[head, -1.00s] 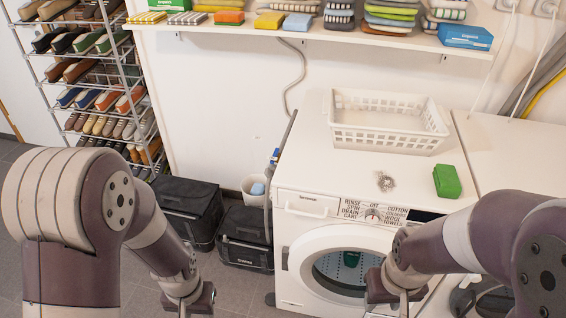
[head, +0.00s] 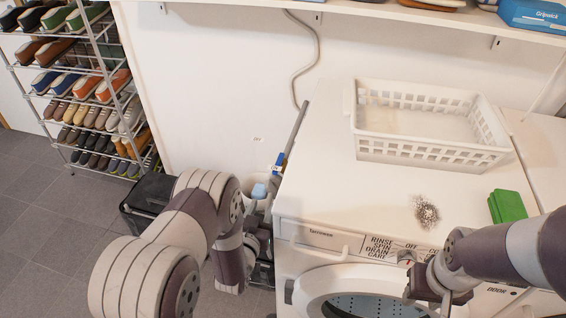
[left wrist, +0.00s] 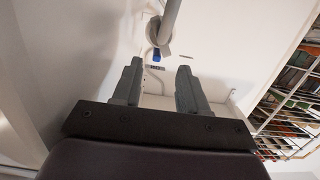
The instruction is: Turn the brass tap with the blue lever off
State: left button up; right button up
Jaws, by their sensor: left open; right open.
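The tap's blue lever (head: 280,159) is small in the head view, at the lower end of a grey pipe (head: 296,130) left of the washing machine. The brass body is too small to make out clearly. In the left wrist view a blue part (left wrist: 156,55) shows beyond and between my fingertips, below a pale rounded end of the pipe (left wrist: 170,20). My left gripper (left wrist: 158,75) is open and empty, apart from the tap. In the head view it is low, beside the machine's left side, its fingers partly hidden.
The washing machine (head: 325,205) stands close right of the tap, with a white basket (head: 430,150), a green block (head: 507,206) and a metal scourer (head: 426,212) on top. A light blue item (head: 258,191) lies below the tap. A shoe rack (head: 85,100) stands left.

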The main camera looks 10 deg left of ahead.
aim_at(274, 173)
pick_arm(q)
jog(key=shift+t, duration=0.7)
jog(key=w, duration=0.4)
jog(key=w+r+b, duration=0.1)
jog(key=w, duration=0.3)
jog(key=w+r, duration=0.1)
jog(key=w, duration=0.3)
jog(key=shift+w+d+r, duration=0.25)
jog(key=shift+w, duration=0.05)
grip_shut()
